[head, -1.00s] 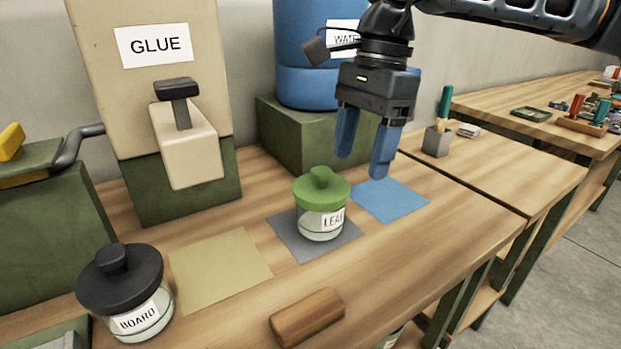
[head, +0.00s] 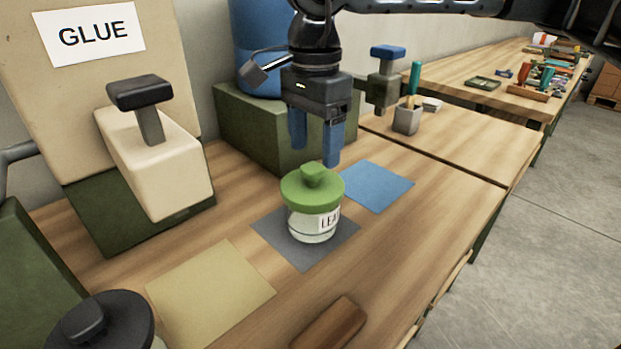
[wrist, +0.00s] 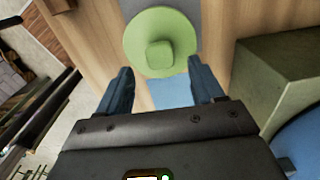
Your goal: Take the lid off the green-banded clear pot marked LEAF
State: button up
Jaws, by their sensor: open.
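The clear pot marked LEAF (head: 312,224) stands upright on a grey mat (head: 273,232) on the wooden bench. Its green lid (head: 312,189), with a raised knob, sits on top. My gripper (head: 315,158) is open and empty, pointing down above and just behind the lid in the head view. In the wrist view, the lid (wrist: 160,42) lies ahead of and between the two blue fingers of my gripper (wrist: 158,84), and the fingers look clear of it. The lid hides most of the pot in the wrist view.
A blue mat (head: 376,186) and a tan mat (head: 210,295) lie bare beside the grey mat. A black-lidded jar (head: 98,328), a wooden block (head: 332,325), the GLUE dispenser (head: 155,160) and a green box (head: 270,130) stand around. A grey tool cup (head: 406,121) is farther back.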

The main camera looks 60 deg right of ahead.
aim_at(312, 167)
jog(key=shift+w+a+f, duration=0.1)
jog(key=shift+a+f, duration=0.05)
jog(key=shift+f, duration=1.55)
jog(key=c, duration=1.1)
